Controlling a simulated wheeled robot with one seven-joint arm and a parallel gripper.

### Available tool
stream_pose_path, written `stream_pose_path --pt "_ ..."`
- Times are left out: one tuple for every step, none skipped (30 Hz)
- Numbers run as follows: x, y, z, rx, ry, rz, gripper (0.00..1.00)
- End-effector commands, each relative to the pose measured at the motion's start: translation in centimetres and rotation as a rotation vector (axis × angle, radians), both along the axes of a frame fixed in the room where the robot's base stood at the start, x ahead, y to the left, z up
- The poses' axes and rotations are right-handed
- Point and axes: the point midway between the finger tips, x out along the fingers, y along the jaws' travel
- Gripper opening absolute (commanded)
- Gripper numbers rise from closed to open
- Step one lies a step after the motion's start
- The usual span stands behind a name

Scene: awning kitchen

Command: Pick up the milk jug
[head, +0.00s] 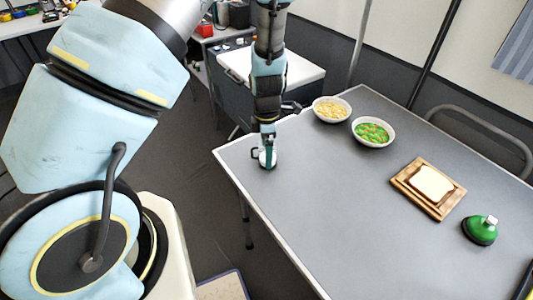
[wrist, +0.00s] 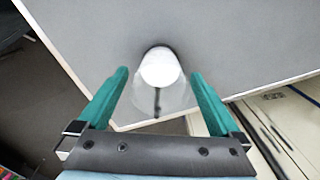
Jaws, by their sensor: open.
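The milk jug (head: 269,160) is small and white and stands on the grey table near its left corner. In the wrist view the jug (wrist: 160,68) shows as a round white shape with a paler body below it and a dark line down its middle. My gripper (head: 266,150) is at the jug, pointing down from above. In the wrist view its two teal fingers (wrist: 160,78) are apart, one on each side of the jug, with a visible gap on both sides. My gripper partly hides the jug in the head view.
A grey cart (head: 270,75) stands behind. The table's front is clear.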

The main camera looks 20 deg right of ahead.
Motion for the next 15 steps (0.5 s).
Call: stream_pose_path --pt "0.0 0.1 -0.5 0.002 0.004 0.002 1.0" --pt "0.0 0.1 -0.9 0.002 0.004 0.003 1.0" --pt "0.0 0.1 -1.6 0.002 0.003 0.003 1.0" --pt "0.0 0.0 -1.9 0.001 0.002 0.002 1.0" --pt "0.0 0.0 -2.2 0.001 0.002 0.002 1.0" --pt "0.0 0.1 -2.5 0.001 0.001 0.002 1.0" --pt "0.0 0.0 -2.7 0.0 0.001 0.002 1.0" --pt "0.0 0.0 -2.8 0.0 0.001 0.002 1.0" --pt "0.0 0.0 -2.9 -0.001 0.0 0.002 1.0" --pt "0.0 0.0 -3.0 -0.001 0.0 0.001 1.0" --pt "0.0 0.0 -3.0 -0.001 0.0 0.001 1.0" --pt "0.0 0.0 -3.0 -0.001 0.0 0.001 1.0" --pt "0.0 0.0 -3.0 -0.001 0.0 0.001 1.0" --pt "0.0 0.0 -3.0 -0.001 0.0 0.001 1.0" --pt "0.0 0.0 -3.0 -0.001 0.0 0.001 1.0"
